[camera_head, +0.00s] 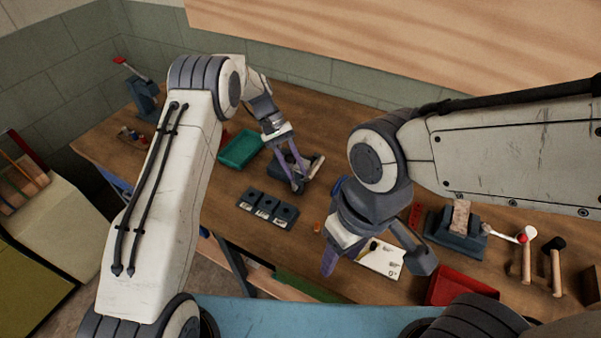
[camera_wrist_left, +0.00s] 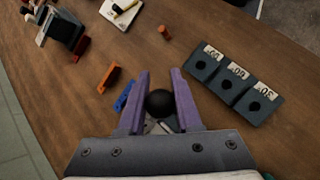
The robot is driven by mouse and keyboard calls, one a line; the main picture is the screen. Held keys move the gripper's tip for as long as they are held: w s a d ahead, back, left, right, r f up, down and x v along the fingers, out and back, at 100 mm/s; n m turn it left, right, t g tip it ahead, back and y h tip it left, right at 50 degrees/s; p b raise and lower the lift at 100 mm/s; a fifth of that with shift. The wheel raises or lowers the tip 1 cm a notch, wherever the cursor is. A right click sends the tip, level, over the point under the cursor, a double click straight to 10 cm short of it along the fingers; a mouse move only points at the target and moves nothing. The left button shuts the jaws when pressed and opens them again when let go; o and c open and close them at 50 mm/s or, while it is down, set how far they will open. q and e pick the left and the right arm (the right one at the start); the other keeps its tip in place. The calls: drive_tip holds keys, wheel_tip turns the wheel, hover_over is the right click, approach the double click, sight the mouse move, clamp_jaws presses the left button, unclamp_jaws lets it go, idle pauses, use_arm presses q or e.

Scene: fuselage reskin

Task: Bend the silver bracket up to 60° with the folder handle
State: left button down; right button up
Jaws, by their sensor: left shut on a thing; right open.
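My left gripper (camera_head: 297,182) is shut on a black ball knob (camera_wrist_left: 160,103), the end of the folder handle, which sits between its purple fingers. The folder (camera_head: 312,168) is mostly hidden by the gripper. A light metallic piece (camera_wrist_left: 158,127) shows just behind the knob in the left wrist view; I cannot tell whether it is the silver bracket or its bend angle. Three dark blocks with number labels (camera_head: 267,207) stand in a row near the table's front edge; they also show in the left wrist view (camera_wrist_left: 230,83). My right gripper (camera_head: 376,262) is open and empty.
A green tray (camera_head: 239,150) lies left of the folder. A white card (camera_head: 383,262) lies under the right gripper. A red tray (camera_head: 460,286), a clamp with a red-knobbed lever (camera_head: 462,235) and mallets (camera_head: 526,260) are at the right. Orange (camera_wrist_left: 109,78) and blue pieces (camera_wrist_left: 124,96) lie beside the left gripper.

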use_arm(q)
drive_tip(key=shift+w+a+h+b, duration=0.2)
drive_tip(key=shift+w+a, duration=0.1)
drive_tip(key=shift+a, duration=0.25)
drive_tip(key=shift+w+a+h+b, duration=0.1)
drive_tip(key=shift+w+a+b, duration=0.15)
drive_tip(key=shift+a, duration=0.3)
use_arm(e)
drive_tip(key=shift+w+a+f, duration=0.15)
drive_tip(key=shift+w+f, duration=0.3)
drive_tip(key=shift+f, duration=0.05)
use_arm(q)
drive_tip(key=shift+w+r, duration=0.1)
drive_tip(key=c, duration=0.8)
unclamp_jaws()
drive_tip(key=shift+o, duration=1)
drive_tip(key=shift+d, duration=0.1)
